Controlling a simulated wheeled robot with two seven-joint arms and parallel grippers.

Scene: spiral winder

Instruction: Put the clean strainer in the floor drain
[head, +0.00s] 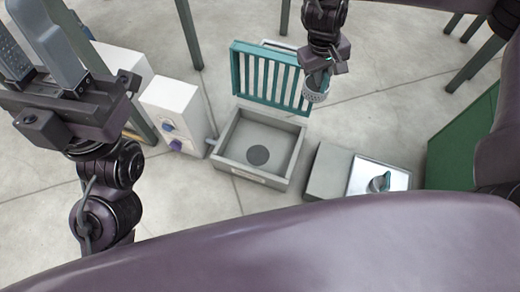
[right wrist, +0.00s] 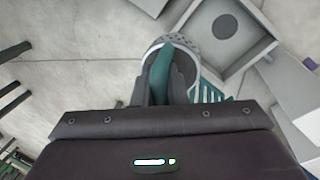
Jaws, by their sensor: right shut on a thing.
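My right gripper (head: 317,75) is shut on the teal handle of a grey perforated strainer (head: 315,96). The strainer hangs above the right part of the open teal grate, apart from the drain opening. In the right wrist view the handle (right wrist: 161,72) stands between the fingers and the strainer's rim (right wrist: 172,41) shows beyond them. The floor drain (head: 225,158) is a grey square basin with a dark round hole (head: 258,155) in its floor. The hole also shows in the right wrist view (right wrist: 224,27). My left gripper (head: 20,35) is open and empty at the far left.
The teal slatted grate (head: 270,75) stands raised at the basin's back edge. A white box with purple knobs (head: 172,110) stands left of the basin. A grey block and pale tray (head: 362,180) holding a teal-handled item (head: 379,183) stand right. A green cabinet (head: 462,140) is farther right.

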